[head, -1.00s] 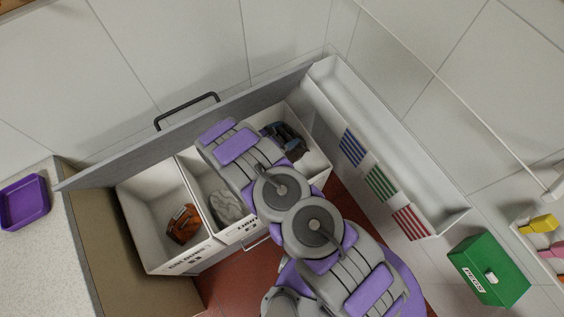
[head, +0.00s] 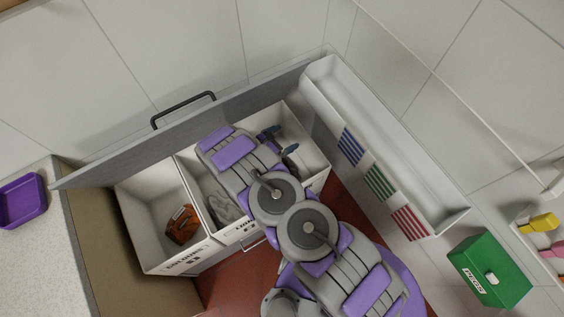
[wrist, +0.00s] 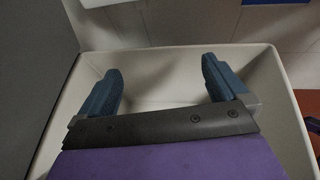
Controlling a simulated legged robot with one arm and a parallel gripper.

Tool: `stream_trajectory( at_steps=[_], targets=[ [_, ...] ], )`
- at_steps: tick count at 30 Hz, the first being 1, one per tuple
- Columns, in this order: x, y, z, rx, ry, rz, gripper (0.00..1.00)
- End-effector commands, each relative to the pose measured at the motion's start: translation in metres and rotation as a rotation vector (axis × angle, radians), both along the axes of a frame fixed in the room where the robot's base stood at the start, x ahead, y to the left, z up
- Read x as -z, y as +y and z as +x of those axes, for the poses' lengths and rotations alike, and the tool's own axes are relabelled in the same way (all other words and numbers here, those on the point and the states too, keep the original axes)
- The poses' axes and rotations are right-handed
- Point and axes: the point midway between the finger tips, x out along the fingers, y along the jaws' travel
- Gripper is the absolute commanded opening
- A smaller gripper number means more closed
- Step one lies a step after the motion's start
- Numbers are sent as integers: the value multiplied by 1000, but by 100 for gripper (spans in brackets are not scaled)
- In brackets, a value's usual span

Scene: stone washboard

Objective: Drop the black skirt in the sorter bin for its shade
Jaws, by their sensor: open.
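My gripper (head: 281,140) is over the right-hand sorter bin (head: 312,150), whose label is hidden by my arm. Its two blue fingers stand wide apart, and in the wrist view the gripper (wrist: 160,72) is open inside the white bin rim (wrist: 150,49). No cloth shows between the fingers. I cannot make out the black skirt; the bin floor is partly hidden by my gripper. The left bin (head: 140,205), with a label that seems to read COLOUR, holds an orange-brown cloth (head: 182,224). The middle bin (head: 190,172) holds a pale grey cloth (head: 222,207), partly behind my arm.
A grey panel with a black handle (head: 183,107) runs behind the bins. A white trough (head: 375,130) with blue, green and red striped patches lies to the right. A green PEGS box (head: 490,270) is at lower right. A purple tray (head: 22,201) sits on the left counter.

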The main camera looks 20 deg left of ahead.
Motion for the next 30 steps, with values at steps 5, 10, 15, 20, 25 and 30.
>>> stream_trajectory(
  at_steps=[5,10,15,20,25,30],
  targets=[
    [-12,18,-24,-6,0,-1,100],
    [-28,36,-54,-5,-2,-1,100],
    [-43,52,-84,-6,0,2,100],
    [-54,66,-109,-5,2,3,100],
    [-61,77,-125,-2,0,-2,100],
    [-63,81,-132,-2,2,-4,100]
  ],
)
